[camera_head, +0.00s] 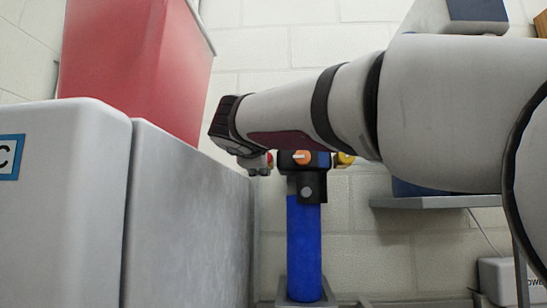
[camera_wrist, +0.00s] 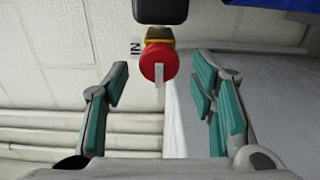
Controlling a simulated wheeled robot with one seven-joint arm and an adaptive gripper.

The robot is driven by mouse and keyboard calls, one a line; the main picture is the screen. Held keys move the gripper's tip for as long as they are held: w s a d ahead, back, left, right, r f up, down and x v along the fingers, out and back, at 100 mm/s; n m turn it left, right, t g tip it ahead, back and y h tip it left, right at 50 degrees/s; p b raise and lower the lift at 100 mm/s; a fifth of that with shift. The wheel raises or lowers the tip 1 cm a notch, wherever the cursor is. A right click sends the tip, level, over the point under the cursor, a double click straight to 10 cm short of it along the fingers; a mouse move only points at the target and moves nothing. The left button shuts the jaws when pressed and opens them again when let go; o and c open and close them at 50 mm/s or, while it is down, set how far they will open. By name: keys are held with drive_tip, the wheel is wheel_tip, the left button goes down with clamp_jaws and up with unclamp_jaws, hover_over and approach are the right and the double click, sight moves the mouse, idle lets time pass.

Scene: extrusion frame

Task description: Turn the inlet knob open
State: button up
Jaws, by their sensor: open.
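The inlet knob is a round red knob (camera_wrist: 158,58) on a yellow fitting (camera_wrist: 158,35), with a pale pointer bar hanging downward in the wrist view. A white "IN" label (camera_wrist: 135,47) sits beside it. In the head view the red knob (camera_head: 269,158) is small, at the left of the black filter head (camera_head: 305,185) on a blue upright cylinder (camera_head: 304,250). My gripper (camera_wrist: 160,72) is open and empty, its teal-padded fingers spread left and right of the knob's line. Contact with the knob does not show. In the head view my wrist hides most of the gripper.
An orange knob (camera_head: 302,157) sits on the front of the black head, with a yellow part (camera_head: 344,159) at its right. A grey cabinet (camera_head: 190,215) and a red bin (camera_head: 135,65) stand at left. A shelf (camera_head: 435,201) is at right, behind my arm.

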drive_tip(key=s, duration=1.1)
drive_tip(key=shift+s+a, duration=0.2)
